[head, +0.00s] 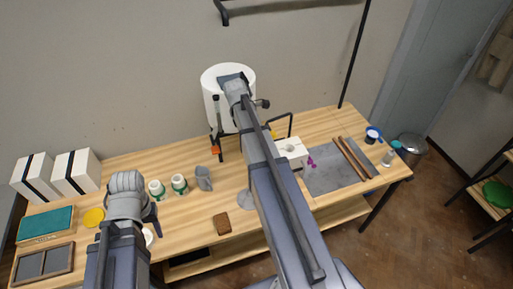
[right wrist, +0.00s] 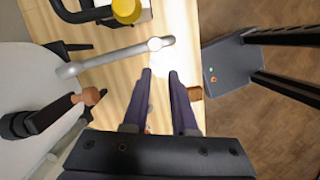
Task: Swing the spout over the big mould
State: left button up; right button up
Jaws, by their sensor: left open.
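The spout (right wrist: 115,58) is a pale grey bar with a rounded end in the right wrist view, reaching out over the wooden table beside the white tank (right wrist: 30,85). In the head view the tank (head: 222,88) stands at the back, and my right arm hides the spout. A white block mould with a round hole (head: 294,147) sits right of that arm; I cannot tell if it is the big one. My right gripper (right wrist: 160,74) is open and empty, its fingertips apart just short of the spout's end. My left gripper (head: 151,216) is open above the table's left part.
A brown-knobbed dark lever (right wrist: 80,98) is beside the tank. Green-white cups (head: 179,184) and a grey mug (head: 204,178) stand left of my right arm. A brown block (head: 222,223) lies in front. A grey board (head: 330,178) with wooden rods lies right.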

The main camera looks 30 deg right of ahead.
jog(key=w+a+h, duration=0.1)
jog(key=a, duration=0.2)
jog(key=w+a+r+n+h+b, duration=0.1)
jog(key=a+h, duration=0.1)
jog(key=a, duration=0.1)
jog(key=a+n+g+h+b, duration=0.1)
jog(key=a+h, duration=0.1)
jog(key=a, duration=0.1)
jog(key=shift+w+a+r, duration=0.1)
jog(key=shift+w+r, duration=0.05)
jog(key=shift+w, duration=0.25)
grip_shut()
jog(key=d+r+b+x, duration=0.1)
jog(key=d+b+x, duration=0.1)
jog(key=b+x, duration=0.6)
jog(key=shift+s+d+r+x, duration=0.25)
jog(key=shift+s+x, duration=0.1)
jog(key=shift+x, duration=1.7)
